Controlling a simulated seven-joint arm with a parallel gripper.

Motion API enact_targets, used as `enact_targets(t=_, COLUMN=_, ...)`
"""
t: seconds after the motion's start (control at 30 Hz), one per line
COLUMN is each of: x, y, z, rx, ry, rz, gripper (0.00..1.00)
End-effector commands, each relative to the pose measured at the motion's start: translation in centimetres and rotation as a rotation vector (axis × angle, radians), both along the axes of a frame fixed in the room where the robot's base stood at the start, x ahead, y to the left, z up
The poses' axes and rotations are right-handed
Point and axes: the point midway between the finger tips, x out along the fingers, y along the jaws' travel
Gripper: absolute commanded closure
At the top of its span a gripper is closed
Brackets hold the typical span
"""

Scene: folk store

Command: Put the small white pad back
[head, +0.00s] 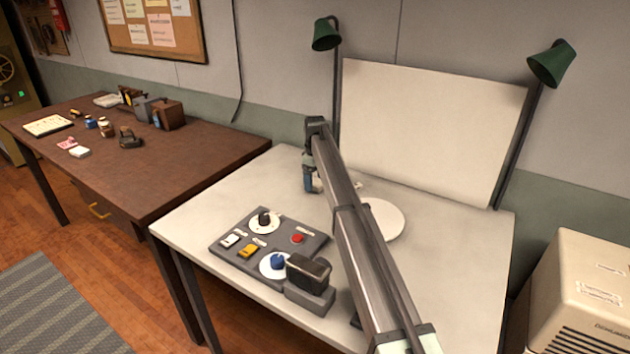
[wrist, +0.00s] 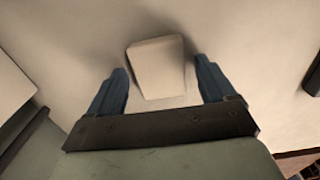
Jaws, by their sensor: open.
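A small pale off-white block, which looks like the small white pad (wrist: 158,66), lies on the light tabletop in the wrist view. It sits between the two blue fingers of my gripper (wrist: 161,72), with a gap on each side. My gripper is open and points down at the white table in the head view (head: 309,184). The pad is mostly hidden there by my arm and gripper. Another small white item (head: 79,152) lies on the brown table beside a pink one.
A round white plate (head: 384,219) lies on the white table (head: 210,200), partly behind my arm. A grey control panel (head: 315,247) with knobs and switches sits at its front left. A white board (head: 435,125) and two green lamps stand at the back.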

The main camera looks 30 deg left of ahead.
Motion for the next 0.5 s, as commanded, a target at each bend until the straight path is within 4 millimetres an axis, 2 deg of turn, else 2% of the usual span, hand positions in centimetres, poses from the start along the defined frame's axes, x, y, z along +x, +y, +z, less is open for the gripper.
enact_targets(t=0.17, x=0.1, y=0.1, z=2.4, rx=0.001, ry=-0.001, rz=0.0, gripper=0.17)
enact_targets(t=0.5, x=0.1, y=0.1, z=8.7, rx=0.001, ry=-0.001, rz=0.0, gripper=0.17)
